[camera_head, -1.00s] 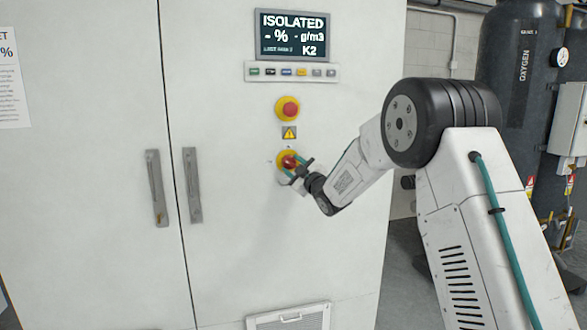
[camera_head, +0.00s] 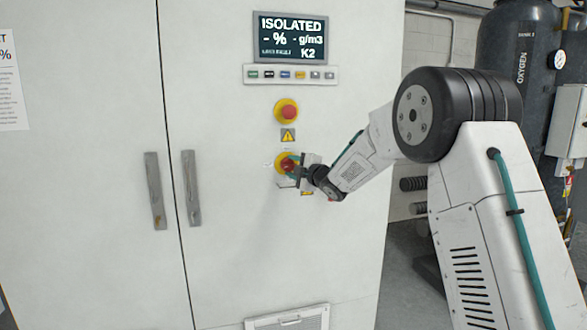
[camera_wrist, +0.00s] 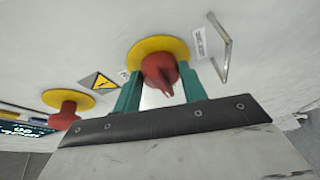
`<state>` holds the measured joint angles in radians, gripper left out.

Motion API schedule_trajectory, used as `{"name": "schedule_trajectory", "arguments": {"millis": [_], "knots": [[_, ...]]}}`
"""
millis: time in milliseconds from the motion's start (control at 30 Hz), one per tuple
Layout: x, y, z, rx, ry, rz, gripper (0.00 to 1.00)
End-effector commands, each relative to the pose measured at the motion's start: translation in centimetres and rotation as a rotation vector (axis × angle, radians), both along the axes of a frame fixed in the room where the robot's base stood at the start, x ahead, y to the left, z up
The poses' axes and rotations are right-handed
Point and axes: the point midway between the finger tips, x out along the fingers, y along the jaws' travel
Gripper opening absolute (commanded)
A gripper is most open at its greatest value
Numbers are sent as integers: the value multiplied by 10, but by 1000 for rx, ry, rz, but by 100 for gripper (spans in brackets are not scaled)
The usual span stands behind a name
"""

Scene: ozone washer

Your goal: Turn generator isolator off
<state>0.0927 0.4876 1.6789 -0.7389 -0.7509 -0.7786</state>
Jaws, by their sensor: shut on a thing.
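The isolator is a red rotary handle (camera_wrist: 160,74) on a yellow round plate (camera_wrist: 158,48), set on the white cabinet front. In the head view, the handle (camera_head: 287,164) sits below a warning triangle, partly covered by my gripper. My gripper (camera_wrist: 162,84) has its two teal fingers on either side of the red handle and is shut on it. In the head view, my gripper (camera_head: 292,166) reaches the handle from the right. The display (camera_head: 290,37) above reads "ISOLATED", with "- %", "- g/m3" and "K2".
A red button on a yellow plate (camera_head: 287,111) sits above the warning triangle (camera_head: 288,135). A row of small buttons (camera_head: 291,75) lies under the display. Two long door handles (camera_head: 192,188) are at left. A dark oxygen tank (camera_head: 517,60) stands at right.

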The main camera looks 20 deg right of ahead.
Motion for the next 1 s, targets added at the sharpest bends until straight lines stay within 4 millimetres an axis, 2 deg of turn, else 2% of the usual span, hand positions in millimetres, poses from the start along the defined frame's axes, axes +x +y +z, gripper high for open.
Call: {"name": "schedule_trajectory", "arguments": {"millis": [433, 467, 500, 533, 833, 1000], "knots": [[0, 1, -1, -9, 2, 1, 19], [0, 1, -1, -9, 1, 1, 50], [0, 1, -1, -9, 2, 1, 61], [0, 1, -1, -9, 1, 1, 64], [-2, -1, 0, -8, 0, 0, 64], [-22, -9, 1, -9, 0, -1, 64]]}}
